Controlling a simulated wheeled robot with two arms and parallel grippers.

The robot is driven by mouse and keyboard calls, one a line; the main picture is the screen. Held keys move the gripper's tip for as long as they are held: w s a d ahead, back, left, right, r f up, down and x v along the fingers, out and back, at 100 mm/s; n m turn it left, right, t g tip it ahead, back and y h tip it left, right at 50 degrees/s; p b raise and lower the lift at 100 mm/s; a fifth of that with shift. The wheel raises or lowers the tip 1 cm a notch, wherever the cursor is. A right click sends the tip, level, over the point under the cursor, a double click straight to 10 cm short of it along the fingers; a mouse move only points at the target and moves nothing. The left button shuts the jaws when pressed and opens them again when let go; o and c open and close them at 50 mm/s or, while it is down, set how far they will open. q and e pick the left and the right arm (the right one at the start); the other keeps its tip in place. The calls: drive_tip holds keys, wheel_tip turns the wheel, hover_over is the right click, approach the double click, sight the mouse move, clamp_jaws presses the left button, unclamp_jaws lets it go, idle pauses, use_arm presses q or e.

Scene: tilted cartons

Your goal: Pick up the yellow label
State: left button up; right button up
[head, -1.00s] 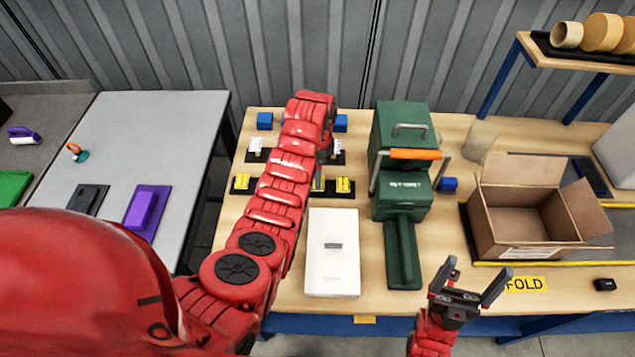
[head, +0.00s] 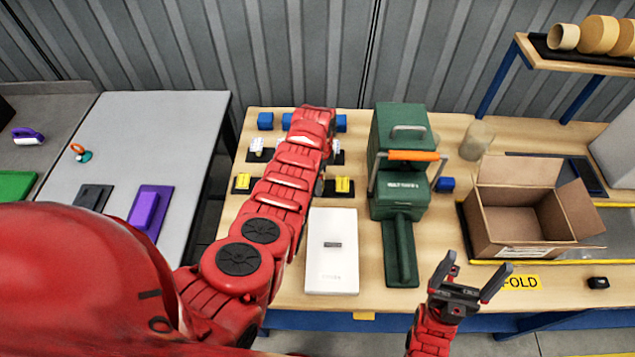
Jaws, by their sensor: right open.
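Yellow labels stand in small black holders on the wooden bench. One yellow label (head: 343,185) shows just right of my left arm, and another yellow label (head: 242,181) shows left of it. My left arm reaches across the bench over the label rows, and its gripper is hidden behind its own links. Whether a label is between its fingers cannot be seen. My right gripper (head: 468,279) is open and empty above the bench's front edge, right of the green machine.
White labels (head: 257,146) stand in the row behind. A white box (head: 332,251), a green machine (head: 401,153) with an orange handle, and an open carton (head: 520,216) stand on the bench. Blue blocks (head: 265,121) sit at the back.

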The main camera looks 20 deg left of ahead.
use_arm(q)
drive_tip(key=shift+f+b, duration=0.25)
drive_tip(key=shift+b, duration=0.1)
idle(0.4)
drive_tip(key=c, duration=0.9)
drive_tip(key=shift+r, duration=0.1)
drive_tip(key=shift+c, duration=0.2)
